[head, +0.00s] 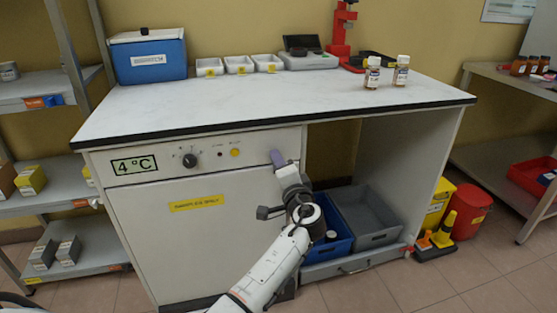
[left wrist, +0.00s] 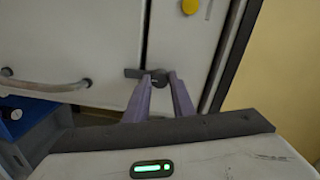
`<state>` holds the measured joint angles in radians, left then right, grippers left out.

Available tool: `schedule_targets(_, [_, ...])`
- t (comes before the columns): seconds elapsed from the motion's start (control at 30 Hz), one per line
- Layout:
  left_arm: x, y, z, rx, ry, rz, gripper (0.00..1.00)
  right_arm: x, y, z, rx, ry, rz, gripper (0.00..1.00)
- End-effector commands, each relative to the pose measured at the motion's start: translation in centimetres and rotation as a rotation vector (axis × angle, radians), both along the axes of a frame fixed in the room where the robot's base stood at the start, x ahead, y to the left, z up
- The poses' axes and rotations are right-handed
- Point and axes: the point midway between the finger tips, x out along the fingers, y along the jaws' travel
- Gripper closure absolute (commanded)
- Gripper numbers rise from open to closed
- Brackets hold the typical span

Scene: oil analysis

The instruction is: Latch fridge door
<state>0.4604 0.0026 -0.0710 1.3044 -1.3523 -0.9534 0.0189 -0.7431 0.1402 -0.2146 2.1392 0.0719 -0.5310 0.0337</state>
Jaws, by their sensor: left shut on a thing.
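The fridge door (head: 200,245) is a pale grey front panel under the counter with a yellow label; it looks closed, flush below the control panel (head: 205,152). The left wrist view is turned sideways: the door (left wrist: 70,40) is left of the dark seam and the control panel right of it. A small dark latch (left wrist: 134,73) lies across the seam, with its rounded end on the panel side. My left gripper (left wrist: 160,83) has its purple fingertips shut on the latch. In the head view my left gripper (head: 278,160) is at the panel's right end and hides the latch.
A curved door handle (left wrist: 45,86) is beside the gripper in the left wrist view. A blue bin (head: 335,235) and a grey bin (head: 368,215) stand in the open bay to the right. The worktop (head: 260,100) above has a dark overhanging edge.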

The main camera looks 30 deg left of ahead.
Motion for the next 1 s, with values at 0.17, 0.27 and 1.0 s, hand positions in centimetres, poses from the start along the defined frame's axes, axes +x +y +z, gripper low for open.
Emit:
schedule_targets(0.17, [0.0, -0.06, -0.06, 0.033, 0.042, -0.001, 1.0, -0.05, -0.02, 0.22, -0.004, 0.003, 0.002, 1.0])
schedule_targets(0.27, [-0.01, -0.08, -0.09, 0.041, 0.052, -0.001, 1.0, -0.07, -0.03, 0.22, -0.006, 0.003, 0.004, 1.0])
schedule_targets(1.0, [0.01, -0.05, -0.07, 0.047, 0.057, -0.001, 0.59, 0.02, -0.06, 0.18, -0.007, 0.003, 0.004, 1.0])
